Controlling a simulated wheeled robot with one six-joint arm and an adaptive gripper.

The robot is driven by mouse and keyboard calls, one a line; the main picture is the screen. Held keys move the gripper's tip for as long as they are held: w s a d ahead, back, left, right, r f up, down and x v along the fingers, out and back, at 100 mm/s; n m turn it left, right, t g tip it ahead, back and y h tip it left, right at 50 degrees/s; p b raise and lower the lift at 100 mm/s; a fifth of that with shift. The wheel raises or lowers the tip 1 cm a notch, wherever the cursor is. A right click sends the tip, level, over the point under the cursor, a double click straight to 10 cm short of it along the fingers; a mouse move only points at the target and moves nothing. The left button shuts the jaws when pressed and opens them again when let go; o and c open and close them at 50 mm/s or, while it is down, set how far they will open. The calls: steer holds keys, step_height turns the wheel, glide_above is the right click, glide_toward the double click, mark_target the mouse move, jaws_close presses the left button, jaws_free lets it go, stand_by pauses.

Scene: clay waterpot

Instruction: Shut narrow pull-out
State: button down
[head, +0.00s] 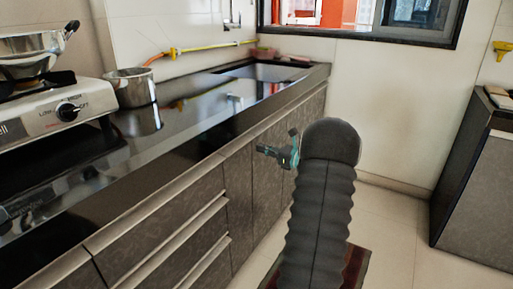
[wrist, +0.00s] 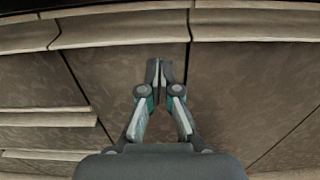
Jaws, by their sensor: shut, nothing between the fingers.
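The narrow pull-out's front appears to be the slim brown-grey panel (head: 240,190) just right of the drawer stack, under the dark counter. It looks nearly in line with the fronts beside it; any small gap is hard to make out. In the wrist view the panel (wrist: 112,85) lies between two dark seams. My gripper (head: 271,149) is in front of the cabinet row, right of the panel in the head view. In the wrist view my gripper (wrist: 160,68) is shut and empty, its tips over the panel near its right seam. I cannot tell whether they touch it.
Drawers with pale handle ledges (head: 165,250) are at the left. The dark counter (head: 195,115) carries a stove (head: 55,115) and a metal pot (head: 131,88). Another cabinet (head: 475,190) stands at the far right. Tiled floor (head: 395,230) is clear between the cabinets.

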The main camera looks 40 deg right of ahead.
steer(key=v, duration=0.9)
steer(key=shift+s+d, duration=0.1)
steer(key=s+a+f+n+g, duration=0.3)
steer(key=f+n+g, duration=0.1)
steer(key=f, duration=0.4)
steer(key=s+a+f+n+g, duration=0.1)
steer(key=s+a+n+g, duration=0.1)
steer(key=a+n+g, duration=0.3)
steer(key=s+a+f+n+g, duration=0.1)
steer(key=s+a+n, duration=0.1)
steer(key=a, duration=0.5)
steer(key=s+a+r+n+h, duration=0.2)
steer(key=s+a+r+n, duration=0.2)
steer(key=a+n, duration=0.3)
steer(key=s+a+r+n+g+h, duration=0.1)
steer(key=s+a+r+n, duration=0.3)
steer(key=a, duration=0.9)
steer(key=s+a+r+n+h, duration=0.2)
steer(key=s+a+r+n, duration=0.3)
steer(key=a+n, duration=0.5)
steer(key=shift+s+a+g+h, duration=0.25)
steer(key=shift+s+g+h, duration=0.05)
steer(key=shift+s, duration=0.4)
